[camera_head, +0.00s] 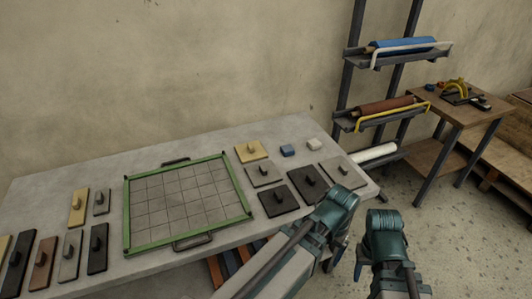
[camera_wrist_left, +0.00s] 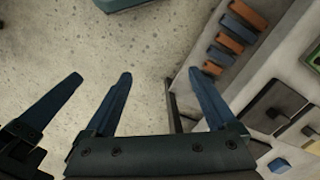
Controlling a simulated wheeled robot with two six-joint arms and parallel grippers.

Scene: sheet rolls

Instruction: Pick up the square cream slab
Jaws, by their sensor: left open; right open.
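My right gripper (camera_head: 386,262) is low in the head view, right of the table and well away from the slab. It is open, and its fingertips are not clear.
The green-framed grid (camera_head: 249,200) fills the middle of the table (camera_head: 215,150). Grey and dark slabs (camera_head: 301,181) lie between the cream slab and my arms. A blue block (camera_head: 287,150) and a white block (camera_head: 314,144) sit nearby. A roll rack (camera_head: 375,122) stands at the right.

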